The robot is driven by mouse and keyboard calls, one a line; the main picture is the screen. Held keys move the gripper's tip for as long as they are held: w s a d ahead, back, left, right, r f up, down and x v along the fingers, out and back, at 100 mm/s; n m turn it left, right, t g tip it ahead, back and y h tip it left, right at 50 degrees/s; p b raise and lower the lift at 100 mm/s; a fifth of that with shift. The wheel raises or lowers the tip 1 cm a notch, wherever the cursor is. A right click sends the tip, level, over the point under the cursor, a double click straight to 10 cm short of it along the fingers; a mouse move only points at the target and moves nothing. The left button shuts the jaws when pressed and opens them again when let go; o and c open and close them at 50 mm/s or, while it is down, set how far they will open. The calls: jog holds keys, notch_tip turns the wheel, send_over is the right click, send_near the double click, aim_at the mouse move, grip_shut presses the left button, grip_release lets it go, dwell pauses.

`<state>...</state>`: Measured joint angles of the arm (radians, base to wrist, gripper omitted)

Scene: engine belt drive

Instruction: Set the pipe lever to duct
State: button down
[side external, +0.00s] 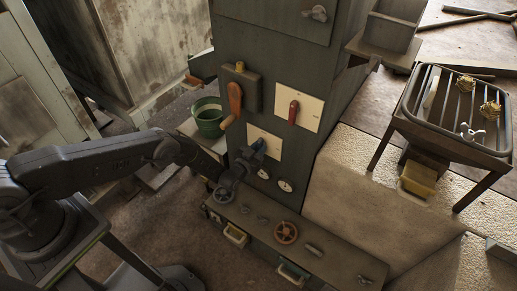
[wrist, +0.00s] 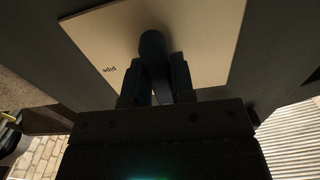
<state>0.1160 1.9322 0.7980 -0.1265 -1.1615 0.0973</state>
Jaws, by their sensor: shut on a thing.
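The pipe lever (side external: 259,145) is a dark blue lever on the lower left cream plate (side external: 270,152) of the grey cabinet front. In the wrist view the lever (wrist: 152,45) is a dark rounded handle in front of its plate (wrist: 205,35). A small word, seemingly "pipe" and seen upside down, is printed left of the lever. My gripper (side external: 249,158) reaches the lever from the lower left. In the wrist view my gripper (wrist: 153,80) has a finger on each side of the lever and is shut on it. The lever's base and any duct label are hidden or too dark to see.
A red lever (side external: 293,112) on another cream plate and an orange lever (side external: 235,97) on a box sit above. A bench with a handwheel (side external: 287,232) runs under. A green bucket (side external: 208,117) stands left.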

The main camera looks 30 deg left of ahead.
jog(key=shift+n, duration=0.6)
jog(key=c, duration=1)
grip_release()
jog(key=shift+s, duration=0.1)
jog(key=s, duration=1.3)
jog(key=shift+s, duration=0.3)
